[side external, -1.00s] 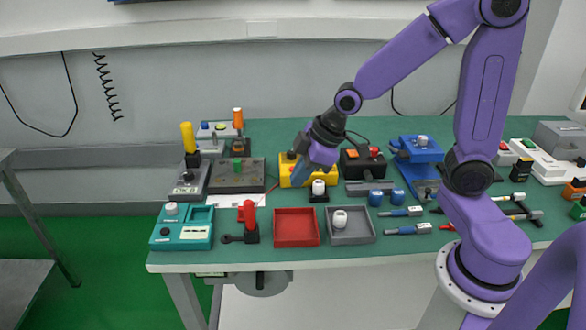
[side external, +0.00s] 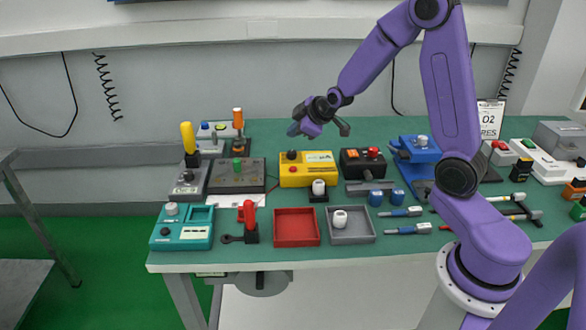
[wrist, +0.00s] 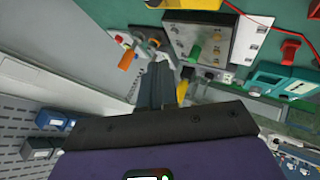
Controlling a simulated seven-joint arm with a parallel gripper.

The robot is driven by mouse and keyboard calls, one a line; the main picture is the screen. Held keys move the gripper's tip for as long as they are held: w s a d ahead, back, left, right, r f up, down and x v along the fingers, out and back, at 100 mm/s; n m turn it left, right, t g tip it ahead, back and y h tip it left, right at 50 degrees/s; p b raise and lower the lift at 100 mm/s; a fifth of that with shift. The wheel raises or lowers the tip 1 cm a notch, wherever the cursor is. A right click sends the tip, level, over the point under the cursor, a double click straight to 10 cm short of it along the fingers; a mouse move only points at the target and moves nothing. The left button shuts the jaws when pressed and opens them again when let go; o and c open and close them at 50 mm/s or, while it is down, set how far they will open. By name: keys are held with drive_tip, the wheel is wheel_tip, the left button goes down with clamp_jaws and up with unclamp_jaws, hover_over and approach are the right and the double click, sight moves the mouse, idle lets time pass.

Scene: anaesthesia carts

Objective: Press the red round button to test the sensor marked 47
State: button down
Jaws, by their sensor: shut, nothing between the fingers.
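A black box (side external: 362,163) on the green table has a red round button (side external: 373,152) and an orange square part on top. Left of it, a yellow box (side external: 309,169) has a dark round knob and a pale label. Another red round button (side external: 502,145) sits on a grey-white box at the right. I cannot read a 47 on any of them. My gripper (side external: 292,130) is shut and empty, in the air above and behind the yellow box, touching nothing. In the wrist view, its dark fingers (wrist: 155,85) are close together, with the wall and table edge around them.
A grey box with a green button (side external: 237,164), a yellow-handled device (side external: 188,138) and an orange-handled one (side external: 238,117) stand to the left. A teal device (side external: 183,227), a red tray (side external: 296,240) and a grey tray (side external: 365,239) are in front. The wall is behind.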

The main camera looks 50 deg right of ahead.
sight(295, 169)
drive_tip(key=shift+f, duration=0.1)
drive_tip(key=shift+f, duration=4.3)
drive_tip(key=shift+f, duration=0.2)
drive_tip(key=shift+f, duration=0.25)
drive_tip(key=shift+f, duration=0.35)
drive_tip(key=shift+r, duration=0.75)
